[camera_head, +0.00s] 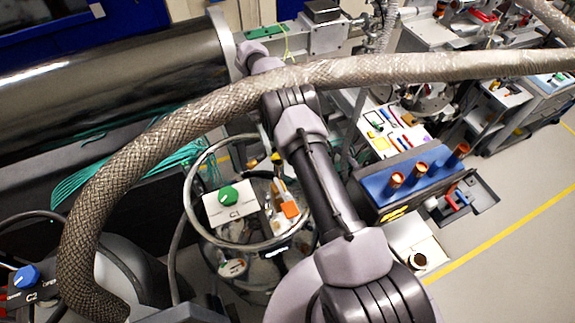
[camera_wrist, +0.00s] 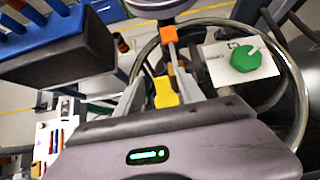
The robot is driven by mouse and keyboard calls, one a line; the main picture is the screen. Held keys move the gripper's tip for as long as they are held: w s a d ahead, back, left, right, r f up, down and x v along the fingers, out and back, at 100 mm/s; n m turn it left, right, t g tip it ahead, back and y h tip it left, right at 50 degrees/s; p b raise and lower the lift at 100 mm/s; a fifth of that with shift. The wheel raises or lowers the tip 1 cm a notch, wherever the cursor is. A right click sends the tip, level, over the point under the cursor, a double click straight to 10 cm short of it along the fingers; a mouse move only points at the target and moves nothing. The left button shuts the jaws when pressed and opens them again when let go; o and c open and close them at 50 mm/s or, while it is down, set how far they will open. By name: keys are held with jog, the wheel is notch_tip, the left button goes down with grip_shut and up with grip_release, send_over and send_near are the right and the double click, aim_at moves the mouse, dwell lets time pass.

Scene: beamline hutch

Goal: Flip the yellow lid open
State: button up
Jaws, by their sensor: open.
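A small yellow part, which looks like the lid (camera_wrist: 166,93), shows between the two grey fingers of my gripper (camera_wrist: 164,72) in the wrist view. The fingers stand apart, with no clear contact on it. A narrow stem with an orange end block (camera_wrist: 168,36) lies just beyond the fingertips. In the head view a small yellow patch (camera_head: 276,158) beside my arm is probably the same lid. The orange block (camera_head: 290,209) is below it there. My gripper is mostly hidden by my arm and the thick hose in the head view. Whether the lid is raised is unclear.
A metal ring (camera_head: 188,200) surrounds this area. A white C1 panel with a green knob (camera_head: 228,195) sits beside the orange block. A braided hose (camera_head: 150,150) crosses above. A blue rack with copper-coloured cups (camera_head: 412,182) stands to the right. Open floor (camera_head: 520,240) lies far right.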

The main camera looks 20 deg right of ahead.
jog(key=s+r+b, duration=0.1)
jog(key=s+b, duration=0.1)
jog(key=s, duration=0.6)
jog(key=s+a+r+b, duration=0.1)
jog(key=s+r+b, duration=0.1)
jog(key=s, duration=0.6)
jog(key=shift+a+b, duration=0.15)
jog(key=shift+b, duration=0.7)
